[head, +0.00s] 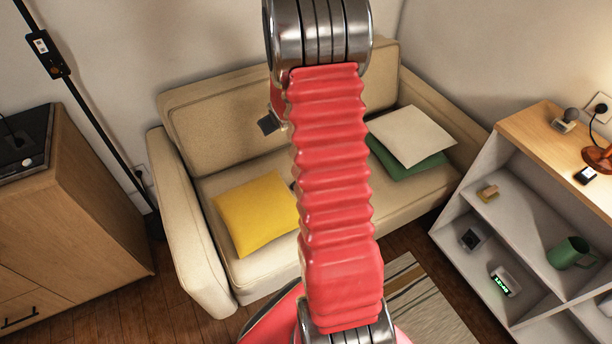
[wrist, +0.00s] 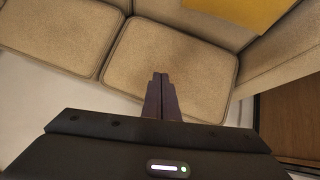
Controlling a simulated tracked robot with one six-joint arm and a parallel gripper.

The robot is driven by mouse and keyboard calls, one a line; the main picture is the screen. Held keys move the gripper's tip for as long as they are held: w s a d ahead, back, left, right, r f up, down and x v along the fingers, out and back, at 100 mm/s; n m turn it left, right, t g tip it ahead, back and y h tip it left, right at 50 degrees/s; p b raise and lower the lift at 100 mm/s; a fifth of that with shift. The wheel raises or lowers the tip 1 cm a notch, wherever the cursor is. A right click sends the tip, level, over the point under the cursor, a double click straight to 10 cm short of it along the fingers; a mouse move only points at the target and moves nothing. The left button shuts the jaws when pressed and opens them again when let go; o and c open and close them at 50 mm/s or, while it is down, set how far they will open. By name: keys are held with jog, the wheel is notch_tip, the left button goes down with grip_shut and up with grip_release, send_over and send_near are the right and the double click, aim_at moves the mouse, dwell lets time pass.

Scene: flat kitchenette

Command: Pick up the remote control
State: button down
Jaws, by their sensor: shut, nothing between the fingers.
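I cannot make out the remote control for certain in either view. In the head view a small dark sliver (head: 292,186) shows on the sofa seat between the yellow cushion and my red arm; most of it is hidden and I cannot tell what it is. The beige sofa (head: 240,112) stands against the back wall, with a yellow cushion (head: 257,214) on its left seat. My gripper (wrist: 160,77) is shut and empty in the wrist view, over the sofa's beige padding. In the head view my arm hides the sofa's middle.
A white and a green cushion (head: 410,135) lie on the sofa's right side. A wooden cabinet (head: 95,190) stands left, beside a black lamp pole (head: 95,115). A shelf (head: 528,215) at right holds a green mug (head: 568,253) and small items. A striped rug (head: 425,310) lies in front.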

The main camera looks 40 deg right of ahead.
jog(key=s+d+f, duration=0.1)
jog(key=d+f, duration=0.5)
jog(key=f, duration=0.4)
jog(key=s+d+f+t, duration=0.1)
jog(key=s+f, duration=0.3)
jog(key=f, duration=0.4)
jog(key=s+d+f+m+t, duration=0.1)
jog(key=s+f, duration=0.3)
jog(key=f, duration=0.5)
jog(key=s+d+f+t, duration=0.1)
jog(key=s+f, duration=0.2)
jog(key=f, duration=0.6)
jog(key=shift+s+f+m+y, duration=0.25)
jog(key=shift+s+m+y, duration=0.05)
jog(key=shift+s+m, duration=0.1)
